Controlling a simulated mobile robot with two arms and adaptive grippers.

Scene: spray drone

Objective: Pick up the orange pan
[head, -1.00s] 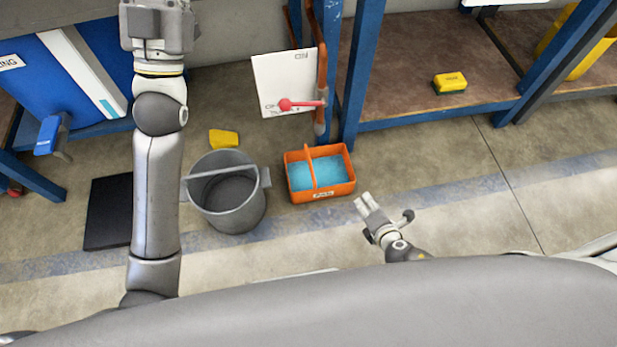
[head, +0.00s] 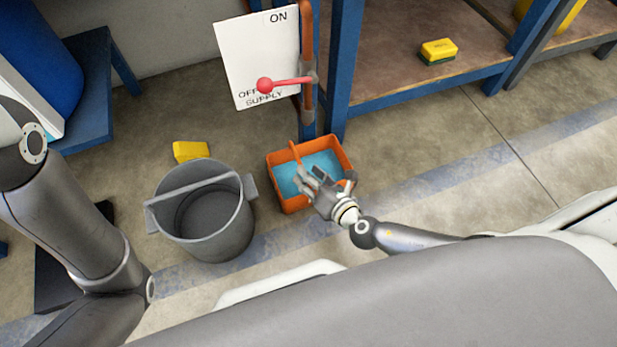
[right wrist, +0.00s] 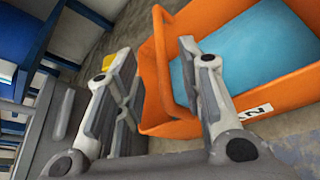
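The orange pan (head: 345,158) stands on the floor and has a carrying handle (head: 296,156) across it and light-blue contents. In the right wrist view the pan (right wrist: 258,92) fills the right side, with its handle (right wrist: 161,60) rising close by the fingers. My right gripper (head: 314,180) is over the pan's front part, beside the handle. In the right wrist view its fingers (right wrist: 155,95) are spread apart, with part of the handle showing between them; I cannot tell whether they touch it. My left arm shows at the left of the head view; its gripper is out of sight.
A grey bucket (head: 207,240) stands left of the pan. A yellow sponge (head: 190,151) lies behind it. A supply board (head: 250,50) with a red lever (head: 285,83) hangs behind the pan. A blue-framed shelf (head: 420,88) holds another yellow sponge (head: 438,49). Floor at right is clear.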

